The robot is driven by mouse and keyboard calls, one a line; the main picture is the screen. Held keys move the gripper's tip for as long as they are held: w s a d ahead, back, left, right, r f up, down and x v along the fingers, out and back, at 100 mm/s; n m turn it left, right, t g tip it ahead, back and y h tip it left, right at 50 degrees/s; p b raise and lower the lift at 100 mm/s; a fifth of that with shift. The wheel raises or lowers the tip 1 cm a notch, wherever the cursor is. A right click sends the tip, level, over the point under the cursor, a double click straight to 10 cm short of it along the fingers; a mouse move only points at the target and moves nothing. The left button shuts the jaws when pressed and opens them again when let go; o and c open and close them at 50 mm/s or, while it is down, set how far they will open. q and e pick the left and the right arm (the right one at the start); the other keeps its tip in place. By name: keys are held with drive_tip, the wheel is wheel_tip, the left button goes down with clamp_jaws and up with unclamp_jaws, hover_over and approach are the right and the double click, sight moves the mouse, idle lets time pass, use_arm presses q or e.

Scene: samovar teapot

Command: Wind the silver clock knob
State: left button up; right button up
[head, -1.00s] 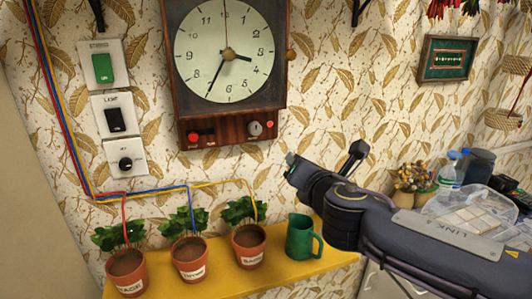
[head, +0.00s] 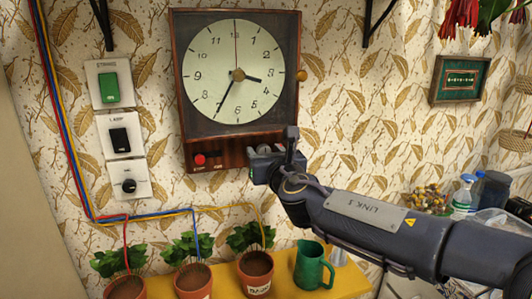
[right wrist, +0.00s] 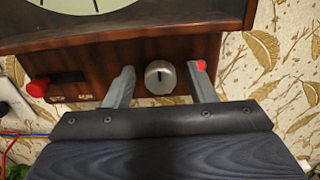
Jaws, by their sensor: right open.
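The clock (head: 236,72) hangs on the wall, with a wooden panel along its bottom. The silver knob (right wrist: 160,74), round with a dark slot, is on that panel in the right wrist view. My right gripper (right wrist: 161,70) is open, with one finger on each side of the knob and a visible gap on both sides. In the head view my right gripper (head: 270,150) is at the panel's right end and hides the knob. How far the fingertips are from the panel is hard to tell. My left gripper is not in view.
A red button (right wrist: 202,66) shows at the right fingertip. A red knob (head: 199,159) is further left on the panel. A brass knob (head: 302,75) is on the clock's side. Below are potted plants (head: 256,270) and a green jug (head: 311,264) on a yellow shelf (head: 347,279).

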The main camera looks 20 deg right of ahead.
drive_tip(key=c, duration=0.9)
drive_tip(key=shift+c, duration=0.2)
